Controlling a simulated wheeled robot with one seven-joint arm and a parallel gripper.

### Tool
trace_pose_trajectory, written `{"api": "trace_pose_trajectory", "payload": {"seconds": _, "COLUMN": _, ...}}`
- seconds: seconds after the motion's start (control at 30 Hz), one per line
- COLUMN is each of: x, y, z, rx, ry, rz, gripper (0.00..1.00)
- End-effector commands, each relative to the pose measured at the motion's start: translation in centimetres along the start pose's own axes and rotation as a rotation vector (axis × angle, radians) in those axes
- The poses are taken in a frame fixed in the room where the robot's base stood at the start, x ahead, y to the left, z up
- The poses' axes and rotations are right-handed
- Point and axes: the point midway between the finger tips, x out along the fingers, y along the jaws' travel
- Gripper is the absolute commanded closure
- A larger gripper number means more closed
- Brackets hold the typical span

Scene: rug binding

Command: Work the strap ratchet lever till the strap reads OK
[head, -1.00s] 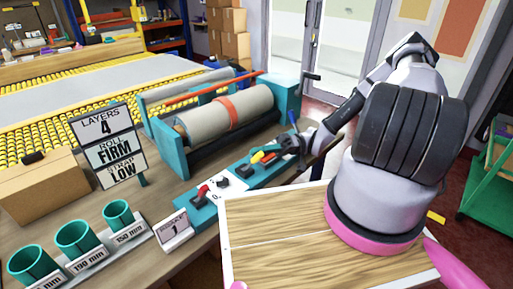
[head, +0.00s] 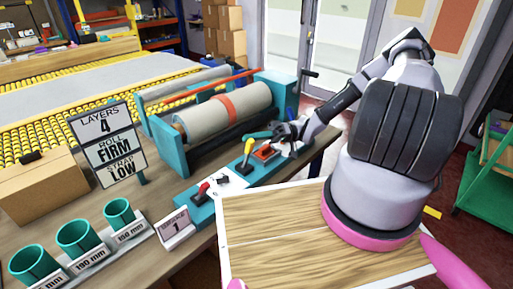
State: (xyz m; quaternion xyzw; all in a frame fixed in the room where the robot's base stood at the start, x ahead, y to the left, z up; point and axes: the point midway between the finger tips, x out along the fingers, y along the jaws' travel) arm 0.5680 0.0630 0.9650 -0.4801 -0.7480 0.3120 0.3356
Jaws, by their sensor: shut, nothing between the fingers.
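The sign (head: 122,170) reads layers 4, roll firm, strap LOW. An orange strap (head: 228,108) circles the grey roll (head: 200,122) in the teal machine. The teal control strip (head: 200,213) in front bears a red lever (head: 202,190), a yellow-handled lever (head: 248,147) standing up, and a teal-handled bar (head: 257,135) beside a red block (head: 265,153). Which is the ratchet lever I cannot tell for sure. My gripper (head: 278,131) is shut and empty, at the right end of the strip by the teal bar. Its fingertips are small and partly hidden, so contact is unclear.
A small plate marked 1 (head: 175,228) stands at the strip's near end. Teal cups (head: 75,236) and a cardboard box (head: 42,187) sit at the left. A roller table (head: 60,100) lies behind. My wooden deck fills the lower right.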

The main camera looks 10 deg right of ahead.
Motion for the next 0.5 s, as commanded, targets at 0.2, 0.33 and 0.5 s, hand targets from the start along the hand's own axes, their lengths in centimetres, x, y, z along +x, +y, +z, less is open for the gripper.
{"api": "trace_pose_trajectory", "payload": {"seconds": 0.2, "x": -5.5, "y": -0.1, "z": 0.1, "rx": 0.001, "ry": 0.005, "rz": 0.003, "gripper": 1.0}}
{"api": "trace_pose_trajectory", "payload": {"seconds": 0.33, "x": -7.8, "y": -0.1, "z": 0.1, "rx": 0.0, "ry": 0.005, "rz": 0.002, "gripper": 1.0}}
{"api": "trace_pose_trajectory", "payload": {"seconds": 0.5, "x": -9.5, "y": -0.2, "z": 0.1, "rx": 0.001, "ry": 0.004, "rz": -0.001, "gripper": 1.0}}
